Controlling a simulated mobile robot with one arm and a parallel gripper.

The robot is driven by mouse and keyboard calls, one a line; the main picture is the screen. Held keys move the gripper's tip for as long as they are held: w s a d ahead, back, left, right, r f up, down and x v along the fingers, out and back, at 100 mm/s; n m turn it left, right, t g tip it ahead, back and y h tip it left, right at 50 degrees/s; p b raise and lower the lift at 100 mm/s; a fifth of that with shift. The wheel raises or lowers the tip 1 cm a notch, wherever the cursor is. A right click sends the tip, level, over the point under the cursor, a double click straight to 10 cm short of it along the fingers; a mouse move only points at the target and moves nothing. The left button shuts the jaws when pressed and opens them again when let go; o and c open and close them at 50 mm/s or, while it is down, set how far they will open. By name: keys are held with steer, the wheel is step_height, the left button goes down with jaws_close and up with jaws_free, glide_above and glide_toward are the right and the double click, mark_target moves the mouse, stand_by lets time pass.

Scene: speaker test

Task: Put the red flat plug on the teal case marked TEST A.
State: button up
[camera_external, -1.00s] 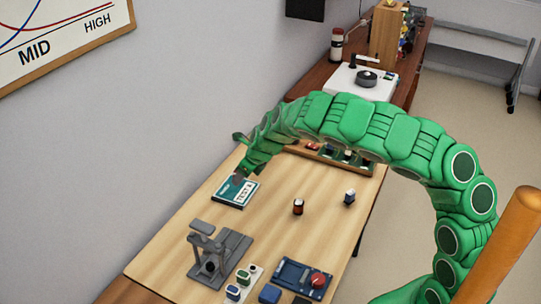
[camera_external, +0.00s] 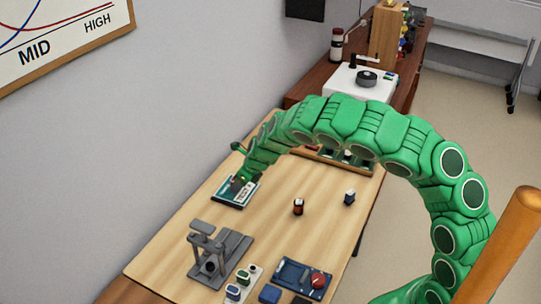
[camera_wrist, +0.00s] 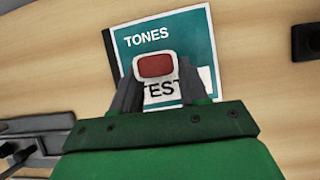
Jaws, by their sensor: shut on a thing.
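The teal case (camera_external: 224,198) lies flat on the wooden table below the end of my arm. The plug is over the middle of the case, partly covering the label. I cannot tell whether it touches the case. In the external view my gripper (camera_external: 240,182) is right at the case and hides the plug.
A grey stand (camera_external: 212,255) is nearer on the table. A blue tray with a red knob (camera_external: 302,279) and several small blocks are at the front. A brown-black plug (camera_external: 298,207) and a dark plug (camera_external: 349,197) stand to the right. A wooden rack (camera_external: 330,157) is behind.

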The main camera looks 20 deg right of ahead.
steer(key=shift+f, duration=0.1)
steer(key=o, duration=1.1)
steer(key=shift+v, duration=6.05)
steer(key=shift+w, duration=0.1)
